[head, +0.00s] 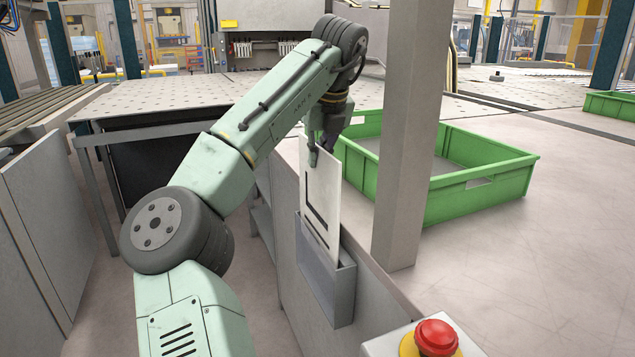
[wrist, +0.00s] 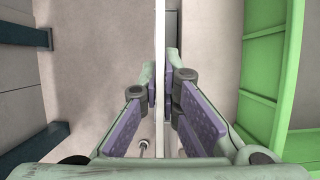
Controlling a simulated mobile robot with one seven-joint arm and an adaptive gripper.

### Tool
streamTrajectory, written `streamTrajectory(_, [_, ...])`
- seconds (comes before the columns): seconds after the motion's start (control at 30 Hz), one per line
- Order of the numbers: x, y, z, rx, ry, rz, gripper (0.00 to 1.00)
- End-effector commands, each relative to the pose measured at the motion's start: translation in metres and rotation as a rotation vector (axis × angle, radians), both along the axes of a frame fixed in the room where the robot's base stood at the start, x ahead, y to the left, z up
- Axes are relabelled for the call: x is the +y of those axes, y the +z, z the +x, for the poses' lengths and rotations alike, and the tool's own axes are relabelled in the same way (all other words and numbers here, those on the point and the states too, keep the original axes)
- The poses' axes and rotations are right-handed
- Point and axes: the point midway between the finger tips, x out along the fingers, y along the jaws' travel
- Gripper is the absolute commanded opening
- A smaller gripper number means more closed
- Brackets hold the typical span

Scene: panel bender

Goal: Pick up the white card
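The white card (head: 322,180) stands upright in a narrow grey holder (head: 328,289) on the side of a grey bench. It has a black L-shaped line on its face, and its lower end is hidden inside the holder. My gripper (head: 322,150) is at the card's upper edge, pointing down. In the wrist view the card (wrist: 160,40) shows edge-on as a thin white strip. The two purple-padded fingers of my gripper (wrist: 161,88) close in on it from both sides, with no clear gap at the tips.
A grey post (head: 408,140) rises close to the right of the card. A green crate (head: 470,190) stands on the bench behind it and shows in the wrist view too (wrist: 262,80). A red button (head: 437,337) is in front.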

Motion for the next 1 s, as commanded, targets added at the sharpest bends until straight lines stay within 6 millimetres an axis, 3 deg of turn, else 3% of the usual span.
streamTrajectory(0.4, [-0.001,0.103,0.000,-0.002,0.002,0.000,0.00])
streamTrajectory(0.6, [-0.001,0.141,0.000,-0.002,0.000,0.000,0.00])
streamTrajectory(0.8, [0.000,0.161,0.000,0.000,-0.001,0.000,0.00])
streamTrajectory(1.0, [0.000,0.166,0.000,-0.001,0.000,0.000,0.00])
